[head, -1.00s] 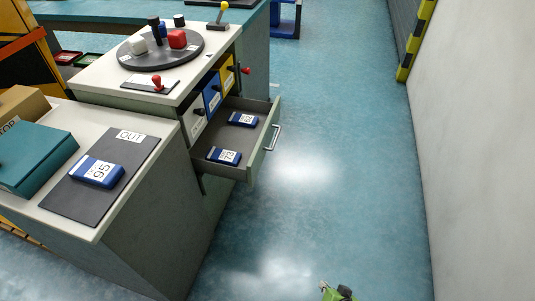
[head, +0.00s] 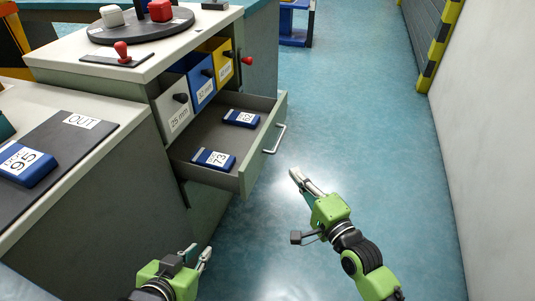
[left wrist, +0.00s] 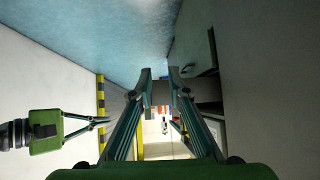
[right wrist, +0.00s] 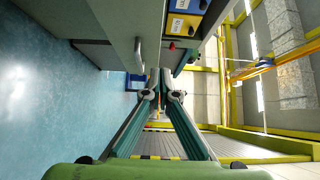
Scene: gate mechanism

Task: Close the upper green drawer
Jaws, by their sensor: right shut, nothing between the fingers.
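The grey-green drawer (head: 258,160) stands pulled out of the cabinet in the head view. A bar handle (head: 274,138) is on its front. Two blue devices lie inside it, marked 73 (head: 214,159) and apparently 62 (head: 241,118). The handle also shows in the right wrist view (right wrist: 138,52). My right gripper (head: 299,180) is shut and empty, a little right of the drawer front and apart from it. My left gripper (head: 200,254) is open and empty, low in front of the drawer's near side. Its fingertips are apart in the left wrist view (left wrist: 160,75).
White, blue and yellow bins (head: 202,85) sit above the drawer. A red-knobbed lever (head: 121,50) and a dark turntable (head: 140,27) are on top. A counter with a dark mat (head: 75,137) stands left. The floor to the right is clear up to the wall.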

